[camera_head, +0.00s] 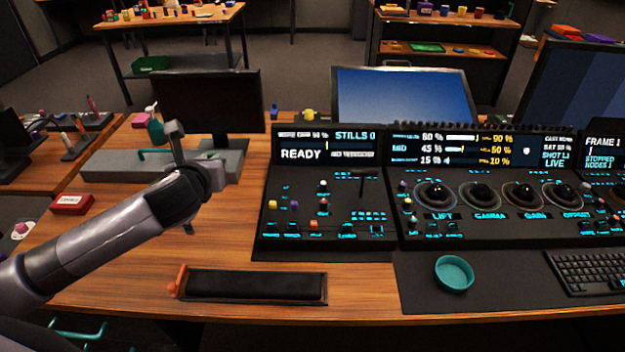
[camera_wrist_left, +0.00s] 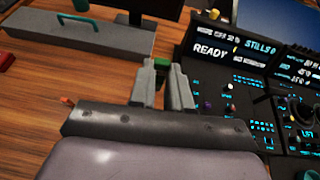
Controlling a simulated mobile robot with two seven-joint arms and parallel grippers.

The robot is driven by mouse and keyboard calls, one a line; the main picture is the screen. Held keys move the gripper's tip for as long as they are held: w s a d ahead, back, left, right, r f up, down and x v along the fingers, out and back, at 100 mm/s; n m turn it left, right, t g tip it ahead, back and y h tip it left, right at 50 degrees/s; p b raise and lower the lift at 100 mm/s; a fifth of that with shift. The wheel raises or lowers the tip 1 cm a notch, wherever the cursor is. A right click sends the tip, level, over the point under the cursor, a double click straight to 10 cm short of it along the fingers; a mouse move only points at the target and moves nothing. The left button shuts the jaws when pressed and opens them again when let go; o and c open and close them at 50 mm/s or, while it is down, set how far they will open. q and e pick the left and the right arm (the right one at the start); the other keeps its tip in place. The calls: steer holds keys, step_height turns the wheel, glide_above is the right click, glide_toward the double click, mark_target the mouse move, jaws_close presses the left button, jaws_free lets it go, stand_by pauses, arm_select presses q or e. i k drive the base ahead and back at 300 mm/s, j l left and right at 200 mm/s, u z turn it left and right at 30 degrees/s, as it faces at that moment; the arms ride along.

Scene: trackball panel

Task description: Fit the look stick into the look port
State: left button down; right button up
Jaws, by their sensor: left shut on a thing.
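My left gripper (camera_wrist_left: 165,88) reaches out over the desk, between the grey case and the control panel. It is shut on a small green piece (camera_wrist_left: 161,71), which I take to be the look stick; little of it shows between the fingers. In the head view my left gripper (camera_head: 228,168) hides what it holds. The control panel's left module (camera_head: 345,215), with its READY screen, stands to the right of the gripper. I cannot make out which opening is the look port. My right gripper is not in view.
The grey case (camera_head: 105,165) with a teal handle lies behind my arm. A black padded rest (camera_head: 255,285) lies at the desk's front edge. A teal dish (camera_head: 453,273) and a keyboard (camera_head: 590,270) are at the right. Bare wood shows around the padded rest.

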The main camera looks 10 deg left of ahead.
mark_target(376, 234)
steer(key=i+l, duration=0.1)
steer(key=l, duration=0.3)
steer(key=i+l, duration=0.15)
steer(key=l, duration=0.25)
steer(key=i+l, duration=0.1)
steer(key=l, duration=0.3)
steer(key=i+l, duration=0.1)
steer(key=l, duration=0.25)
